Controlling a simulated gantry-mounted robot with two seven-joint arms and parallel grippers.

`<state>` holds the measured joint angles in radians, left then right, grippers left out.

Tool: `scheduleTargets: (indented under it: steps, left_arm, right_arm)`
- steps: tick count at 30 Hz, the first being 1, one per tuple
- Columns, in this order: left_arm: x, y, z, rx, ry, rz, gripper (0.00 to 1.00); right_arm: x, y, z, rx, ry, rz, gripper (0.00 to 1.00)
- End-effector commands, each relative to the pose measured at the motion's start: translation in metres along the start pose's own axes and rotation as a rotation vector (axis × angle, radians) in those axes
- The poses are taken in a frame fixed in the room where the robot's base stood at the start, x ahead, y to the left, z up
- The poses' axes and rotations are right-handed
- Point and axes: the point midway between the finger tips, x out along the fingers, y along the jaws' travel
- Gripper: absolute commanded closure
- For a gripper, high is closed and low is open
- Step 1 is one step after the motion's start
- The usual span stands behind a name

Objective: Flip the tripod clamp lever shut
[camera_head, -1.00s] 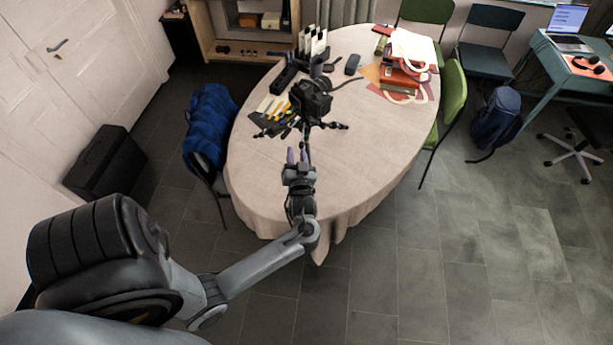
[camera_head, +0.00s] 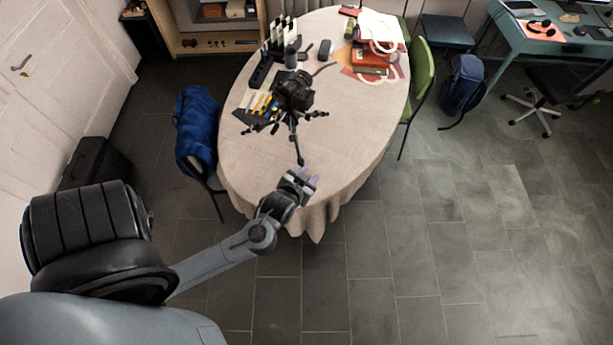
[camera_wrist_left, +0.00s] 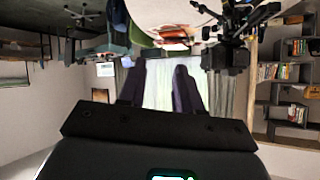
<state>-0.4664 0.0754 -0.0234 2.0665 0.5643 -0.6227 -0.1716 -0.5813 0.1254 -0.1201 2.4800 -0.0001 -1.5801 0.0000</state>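A black camera (camera_head: 293,90) stands on a small dark tripod (camera_head: 292,124) with spread legs on the oval table (camera_head: 345,125). The clamp lever is too small to make out. My left gripper (camera_head: 309,176) is at the table's near edge, just in front of the tripod's near leg, apart from the camera body. In the left wrist view its two dark fingers (camera_wrist_left: 160,68) are apart with nothing between them. That view appears upside down, and the tripod and camera (camera_wrist_left: 232,45) show to the right of the fingers. My right gripper is out of view.
Pens and a dark mat (camera_head: 258,107) lie left of the tripod. A black holder (camera_head: 280,38) stands behind it, and red books (camera_head: 370,59) lie at the back right. A blue bag (camera_head: 197,125) hangs on a chair at the left. The table's right front is clear.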

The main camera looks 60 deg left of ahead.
Motion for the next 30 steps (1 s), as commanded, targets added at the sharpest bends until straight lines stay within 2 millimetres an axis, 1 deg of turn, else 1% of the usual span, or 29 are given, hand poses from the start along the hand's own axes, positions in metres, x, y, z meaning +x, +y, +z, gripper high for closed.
scheduleTargets:
  steps: [1, 6, 19, 23, 24, 26, 29, 30]
  left_arm:
    - [-0.004, 0.002, -0.001, 0.004, -0.009, 0.012, 0.66]
    - [-0.011, 0.008, -0.001, 0.014, -0.027, 0.039, 0.66]
    - [-0.012, 0.009, -0.001, 0.018, -0.028, 0.044, 0.66]
    - [-0.012, 0.006, -0.01, 0.02, 0.018, 0.03, 0.66]
    - [-0.011, 0.002, -0.013, 0.018, 0.041, 0.015, 0.66]
    - [-0.007, -0.006, -0.012, 0.021, 0.073, -0.018, 0.66]
    - [0.003, -0.034, -0.002, 0.032, 0.121, -0.12, 0.66]
    - [0.01, -0.048, 0.006, 0.034, 0.142, -0.176, 0.66]
  right_arm:
    - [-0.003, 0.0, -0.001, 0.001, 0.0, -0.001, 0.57]
    - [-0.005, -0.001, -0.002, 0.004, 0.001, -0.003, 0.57]
    - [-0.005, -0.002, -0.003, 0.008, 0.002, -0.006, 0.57]
    - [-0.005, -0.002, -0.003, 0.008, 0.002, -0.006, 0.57]
    - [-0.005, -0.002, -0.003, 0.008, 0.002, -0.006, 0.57]
    - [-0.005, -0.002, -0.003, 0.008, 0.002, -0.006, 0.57]
    - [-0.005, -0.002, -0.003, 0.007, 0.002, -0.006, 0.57]
    - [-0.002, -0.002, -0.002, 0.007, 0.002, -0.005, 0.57]
